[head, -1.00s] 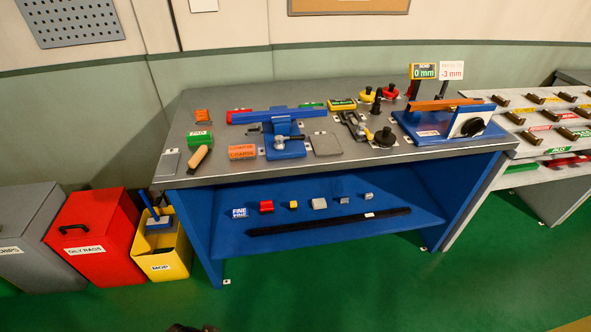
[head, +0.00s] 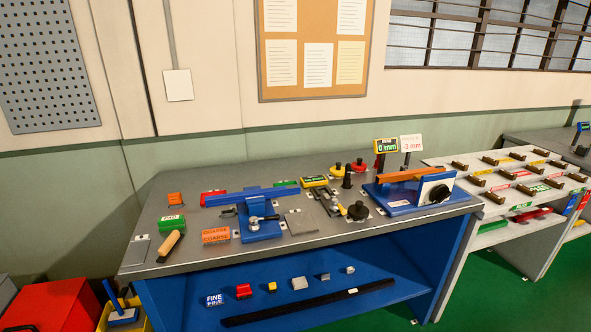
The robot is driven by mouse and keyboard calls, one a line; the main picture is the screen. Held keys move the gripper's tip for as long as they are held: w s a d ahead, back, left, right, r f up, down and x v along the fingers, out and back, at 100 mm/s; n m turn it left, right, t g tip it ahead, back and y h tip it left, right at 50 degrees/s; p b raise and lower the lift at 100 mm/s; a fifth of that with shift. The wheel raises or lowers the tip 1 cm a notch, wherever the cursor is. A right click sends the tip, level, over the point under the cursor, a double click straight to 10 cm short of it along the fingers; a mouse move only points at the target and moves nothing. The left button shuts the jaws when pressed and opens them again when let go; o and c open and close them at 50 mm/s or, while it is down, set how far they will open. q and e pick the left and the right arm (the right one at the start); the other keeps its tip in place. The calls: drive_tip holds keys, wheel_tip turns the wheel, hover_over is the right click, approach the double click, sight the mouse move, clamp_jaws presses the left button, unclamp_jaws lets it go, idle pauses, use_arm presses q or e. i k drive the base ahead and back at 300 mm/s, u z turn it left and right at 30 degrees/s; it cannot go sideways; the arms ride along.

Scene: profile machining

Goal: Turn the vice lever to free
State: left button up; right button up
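A blue vice (head: 258,231) stands on the grey workbench, left of its middle, with a long blue bar (head: 238,196) across its top. The vice lever (head: 264,219), a small metallic handle with a round hub, sits on the front of the vice and points to the right. Its label, if any, is too small to read. Neither of my grippers shows in the head view, and nothing touches the lever.
The grey workbench (head: 180,262) also carries a wooden-handled tool (head: 168,243), orange blocks (head: 215,236), a grey plate (head: 301,222) and a blue fixture (head: 405,206) with an orange bar. A shelf rack (head: 520,240) stands right. Green floor lies in front.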

sight(254, 227)
drive_tip(key=u, duration=0.05)
drive_tip(key=k, duration=0.55)
drive_tip(key=z, duration=0.75)
drive_tip(key=i, duration=1.1)
drive_tip(key=u, duration=0.1)
